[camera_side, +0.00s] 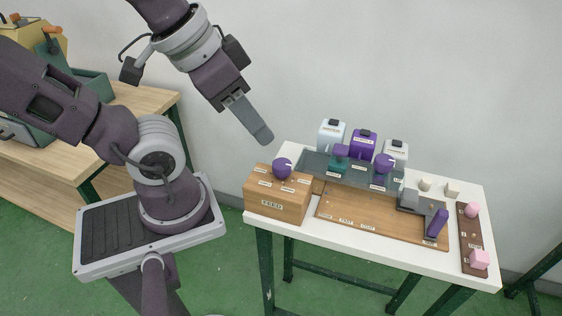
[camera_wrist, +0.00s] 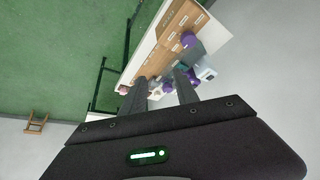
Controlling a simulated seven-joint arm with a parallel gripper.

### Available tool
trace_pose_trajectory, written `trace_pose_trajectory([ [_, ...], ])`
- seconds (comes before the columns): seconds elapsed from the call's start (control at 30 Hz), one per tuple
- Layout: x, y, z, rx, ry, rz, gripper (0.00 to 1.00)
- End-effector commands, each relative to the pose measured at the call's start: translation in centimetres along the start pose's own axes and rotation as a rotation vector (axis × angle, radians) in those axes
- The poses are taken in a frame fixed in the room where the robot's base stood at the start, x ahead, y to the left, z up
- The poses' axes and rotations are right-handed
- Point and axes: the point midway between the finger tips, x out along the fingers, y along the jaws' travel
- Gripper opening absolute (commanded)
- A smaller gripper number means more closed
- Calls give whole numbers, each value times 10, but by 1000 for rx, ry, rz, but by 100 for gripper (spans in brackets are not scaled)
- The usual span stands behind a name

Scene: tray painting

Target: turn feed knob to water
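The feed knob (camera_side: 282,168) is a round purple knob on the top of a wooden box (camera_side: 272,206) marked FEED, at the left end of the white table. Small white labels surround the knob; their words and the knob's pointer are too small to read. In the wrist view a purple knob (camera_wrist: 188,40) shows by the labelled wooden box (camera_wrist: 176,22). My gripper (camera_side: 264,137) is in the air above and left of the knob, apart from it. The wrist view shows its two fingers (camera_wrist: 160,77) spread with nothing between them.
On the white table (camera_side: 468,190), a wooden tray (camera_side: 390,227) lies right of the box. Several canisters stand at the back, including a purple one (camera_side: 362,144). Pink pieces (camera_side: 472,210) stand far right.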

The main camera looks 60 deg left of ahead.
Motion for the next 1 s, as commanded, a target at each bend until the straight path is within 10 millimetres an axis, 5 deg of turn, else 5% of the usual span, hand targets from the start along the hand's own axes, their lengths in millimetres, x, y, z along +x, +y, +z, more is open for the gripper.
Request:
trace_pose_trajectory([
  [0.2,0,0,0,0,0,0,36],
  [0.33,8,-5,-4,1,-34,-45,62],
  [0.53,70,-47,-22,23,-307,-202,62],
  [0.7,122,-79,-23,16,-474,-102,62],
  [1.0,153,-89,-19,3,-500,5,62],
])
